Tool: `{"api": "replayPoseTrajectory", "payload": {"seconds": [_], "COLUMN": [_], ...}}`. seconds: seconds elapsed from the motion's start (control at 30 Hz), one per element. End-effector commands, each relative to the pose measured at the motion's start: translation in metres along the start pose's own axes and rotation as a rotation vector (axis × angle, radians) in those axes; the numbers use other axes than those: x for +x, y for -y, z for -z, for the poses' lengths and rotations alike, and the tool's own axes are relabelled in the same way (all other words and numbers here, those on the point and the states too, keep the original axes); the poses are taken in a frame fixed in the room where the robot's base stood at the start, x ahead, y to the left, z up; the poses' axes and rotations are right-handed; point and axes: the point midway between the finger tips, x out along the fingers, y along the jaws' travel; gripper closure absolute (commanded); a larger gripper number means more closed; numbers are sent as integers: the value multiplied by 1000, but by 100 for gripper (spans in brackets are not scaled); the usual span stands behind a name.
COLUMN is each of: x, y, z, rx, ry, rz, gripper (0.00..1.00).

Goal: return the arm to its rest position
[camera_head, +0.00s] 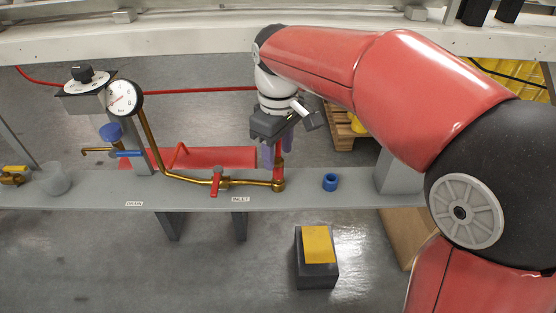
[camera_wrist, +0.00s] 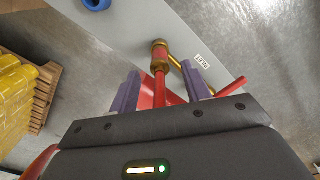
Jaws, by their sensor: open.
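My gripper (camera_head: 278,153) is at the end of my red arm, over the bench near the INLET label. Its two purple fingers are apart. In the wrist view my gripper (camera_wrist: 162,88) has its open fingers on either side of a red vertical part (camera_wrist: 166,90) below a brass fitting (camera_wrist: 159,52). I cannot tell whether the fingers touch it. In the head view the brass fitting (camera_head: 278,185) stands at the end of the brass pipe, right below my gripper.
A black box with a yellow top (camera_head: 318,244) stands on the floor. A pallet with yellow goods (camera_wrist: 20,85) is beyond the bench.

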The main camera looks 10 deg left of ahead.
Motion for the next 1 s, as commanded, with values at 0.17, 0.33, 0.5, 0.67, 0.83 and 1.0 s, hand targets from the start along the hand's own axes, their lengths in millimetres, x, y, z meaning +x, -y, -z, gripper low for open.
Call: {"api": "replayPoseTrajectory", "payload": {"seconds": [0.17, 0.33, 0.5, 0.67, 0.83, 1.0], "x": [-17, -18, -18, -23, -39, -42], "y": [0, 0, 0, -4, -14, -9], "z": [0, 0, 0, -15, -83, -170], "rx": [1, 1, 0, 48, 274, 587], "ry": [0, 1, 1, -15, -86, -194], "rz": [0, 0, 0, -15, -81, -162], "gripper": [52, 52, 52, 52, 52, 52]}}
